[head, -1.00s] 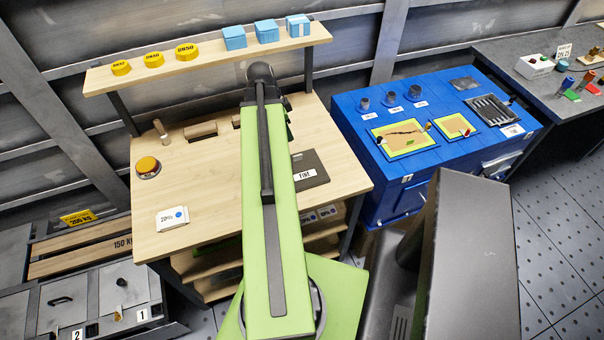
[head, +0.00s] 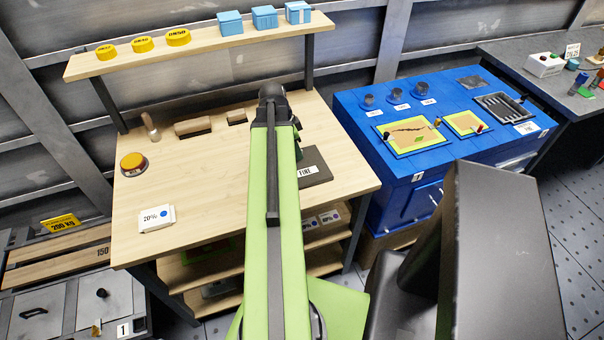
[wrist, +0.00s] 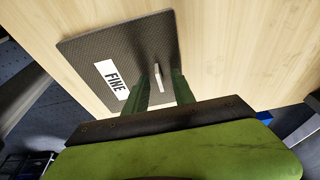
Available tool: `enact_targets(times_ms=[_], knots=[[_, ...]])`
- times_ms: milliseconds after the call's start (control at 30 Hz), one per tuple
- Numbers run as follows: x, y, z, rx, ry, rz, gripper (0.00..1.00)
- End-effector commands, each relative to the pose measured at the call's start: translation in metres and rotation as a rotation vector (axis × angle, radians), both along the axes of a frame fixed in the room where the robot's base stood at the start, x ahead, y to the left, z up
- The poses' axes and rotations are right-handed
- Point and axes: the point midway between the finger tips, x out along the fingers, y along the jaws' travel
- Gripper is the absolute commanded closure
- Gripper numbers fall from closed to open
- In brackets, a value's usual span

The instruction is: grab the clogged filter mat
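A dark grey mat with a white FINE label (wrist: 82,62) lies flat on the wooden bench. A pale upright tab (wrist: 158,78) stands on it. The mat also shows in the head view (head: 318,161), partly behind my arm. No label or visible dirt tells me whether it is clogged. My gripper (wrist: 164,74) is open over the mat's edge in the wrist view. One finger is on each side of the tab, with gaps visible; I cannot tell how deep the tab sits between them.
The wooden bench (head: 225,165) holds an orange button (head: 133,161), a 20% card (head: 157,217) and wooden blocks. A shelf above carries yellow discs and blue boxes. A blue cabinet (head: 395,170) with framed panels stands to the right. The bench's front left is mostly clear.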

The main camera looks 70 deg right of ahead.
Motion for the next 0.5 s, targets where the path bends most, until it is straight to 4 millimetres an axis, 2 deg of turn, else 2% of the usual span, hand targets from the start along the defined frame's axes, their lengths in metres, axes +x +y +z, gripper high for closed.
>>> enact_targets(times_ms=[33, 200, 433, 500], knots=[[-0.0006, -0.0006, -0.0052, 0.000, 0.000, 0.000, 0.69], [-0.0005, -0.0004, -0.0017, 0.000, 0.000, 0.000, 0.69], [-0.0004, -0.0004, -0.0016, 0.000, 0.000, 0.001, 0.98], [-0.0004, -0.0004, -0.0016, 0.000, 0.000, 0.001, 1.00]])
